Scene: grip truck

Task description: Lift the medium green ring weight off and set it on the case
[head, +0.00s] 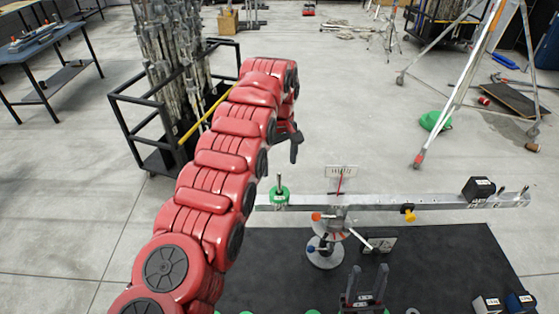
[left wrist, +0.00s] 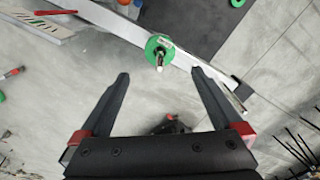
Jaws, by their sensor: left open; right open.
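A green ring weight (head: 279,197) sits around a peg near the left end of the silver beam (head: 445,202). It also shows in the left wrist view (left wrist: 152,45) on the beam. My left gripper (head: 295,145) is above and behind the weight in the head view. In the left wrist view my left gripper (left wrist: 160,76) is open and empty, and the weight lies just beyond the gap between its fingertips. My right gripper (head: 367,284) is open at the bottom of the head view, over a dark flat top (head: 460,260) that may be the case.
The beam rests on a central stand (head: 325,250) with orange knobs. A black block (head: 478,188) sits toward its right end and a yellow piece (head: 408,214) hangs below. Blue-and-black blocks (head: 487,304) and partly cropped green rings line the front edge. A tripod (head: 480,70) stands behind.

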